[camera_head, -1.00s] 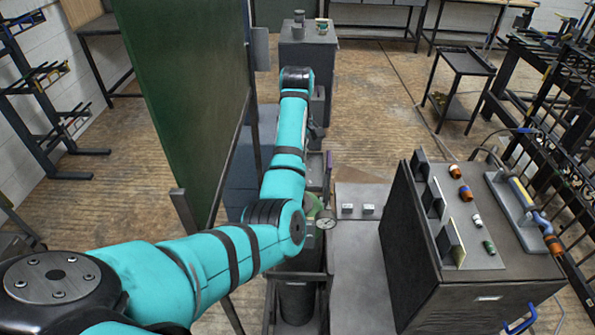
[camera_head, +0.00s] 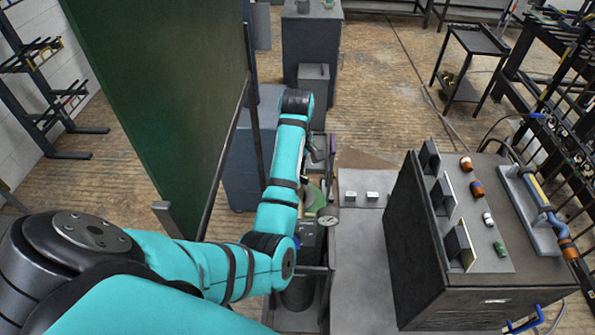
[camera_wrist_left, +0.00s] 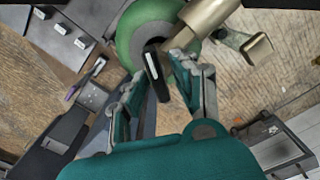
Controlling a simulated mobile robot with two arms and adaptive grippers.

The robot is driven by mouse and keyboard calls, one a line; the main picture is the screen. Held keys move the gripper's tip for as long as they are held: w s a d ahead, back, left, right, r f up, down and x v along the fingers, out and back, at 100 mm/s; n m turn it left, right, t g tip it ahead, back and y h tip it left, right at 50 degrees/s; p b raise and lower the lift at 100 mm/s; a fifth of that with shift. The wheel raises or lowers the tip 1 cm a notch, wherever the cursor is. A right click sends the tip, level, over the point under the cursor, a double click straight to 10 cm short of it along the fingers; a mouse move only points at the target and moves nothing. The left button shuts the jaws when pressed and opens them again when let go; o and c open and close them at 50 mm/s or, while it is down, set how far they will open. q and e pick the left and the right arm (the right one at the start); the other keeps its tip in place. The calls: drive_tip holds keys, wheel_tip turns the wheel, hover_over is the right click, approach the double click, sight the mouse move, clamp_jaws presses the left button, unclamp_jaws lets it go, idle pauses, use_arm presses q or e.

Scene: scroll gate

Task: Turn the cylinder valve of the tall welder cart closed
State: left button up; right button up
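The tall welder cart (camera_head: 322,290) stands at lower centre in the head view, partly behind my left arm. Its green cylinder (camera_head: 314,197) shows only in part, beside a round gauge (camera_head: 327,217). In the left wrist view the rounded green cylinder top (camera_wrist_left: 133,25) carries a brass valve body (camera_wrist_left: 207,14). A dark, flat handle-like piece (camera_wrist_left: 153,68) lies in front of the green top. My left gripper (camera_wrist_left: 160,72) has its fingers apart on either side of this dark piece; contact is unclear. My right gripper is not seen.
A green screen panel (camera_head: 160,90) stands close on the left of the arm. A dark cabinet (camera_head: 470,290) with coloured fittings on top is on the right. A grey cabinet (camera_head: 312,45) stands behind.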

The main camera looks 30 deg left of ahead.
use_arm(q)
drive_tip(key=shift+w, duration=0.15)
clamp_jaws()
drive_tip(key=shift+m, duration=0.4)
drive_tip(key=m, duration=0.6)
drive_tip(key=shift+f, duration=0.1)
drive_tip(key=m, duration=0.6)
drive_tip(key=shift+d+m, duration=0.1)
drive_tip(key=shift+m, duration=0.2)
drive_tip(key=m, duration=1)
drive_tip(key=shift+m, duration=1.7)
